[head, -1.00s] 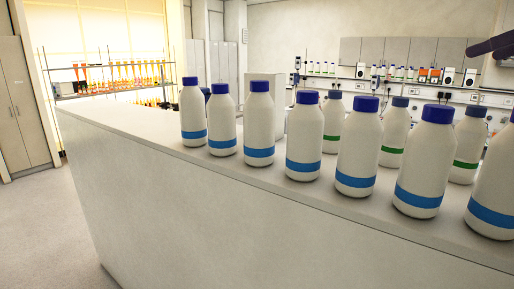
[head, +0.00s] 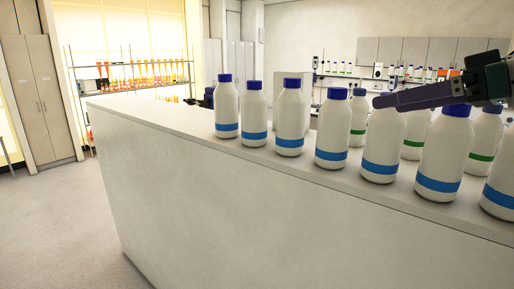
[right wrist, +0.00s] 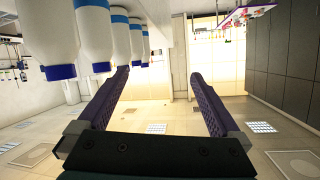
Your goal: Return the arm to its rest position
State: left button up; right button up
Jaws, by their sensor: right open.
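My right gripper (head: 380,101) comes in from the right edge in the head view, at the height of the bottle caps. Its purple finger hides the cap of one blue-banded bottle (head: 381,150); I cannot tell whether it touches. In the right wrist view, the two purple fingers (right wrist: 158,76) are spread apart with nothing between them. White bottles with blue caps (right wrist: 94,40) show upside down at the upper left there, beside the left finger. My left gripper is not in view.
A front row of several blue-banded bottles (head: 289,118) stands on the white counter (head: 170,112), with green-banded bottles (head: 358,120) behind. The counter's left end is bare. Open floor (head: 55,225) lies at the left. A rack with orange items (head: 135,75) stands behind.

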jog(key=s+a+f+g+y, duration=0.1)
jog(key=s+a+f, duration=0.1)
jog(key=a, duration=0.4)
jog(key=s+a+f+y, duration=0.2)
jog(key=a, duration=0.3)
jog(key=d+f+m+g+h, duration=0.2)
jog(key=d+f+g+h, duration=0.1)
jog(key=d+f+h, duration=0.6)
jog(key=s+d+f+m+g+h, duration=0.2)
jog(key=s+d+h, duration=0.15)
jog(key=d, duration=0.35)
jog(key=s+d+f+m+g+h, duration=0.1)
jog(key=s+d+f+m+h, duration=0.1)
jog(key=d+h, duration=0.35)
jog(key=s+a+f+n+y, duration=0.1)
jog(key=s+a+f+y, duration=0.1)
jog(key=s+a+f, duration=0.35)
jog(key=s+a+f+n+y, duration=0.1)
jog(key=s+a+f+y, duration=0.15)
jog(key=s, duration=0.55)
jog(key=s+a+r+y, duration=0.1)
jog(key=s+a+r, duration=0.2)
jog(key=s+a, duration=0.3)
jog(key=s, duration=0.4)
jog(key=shift+s+a, duration=0.25)
jog(key=shift+s, duration=0.05)
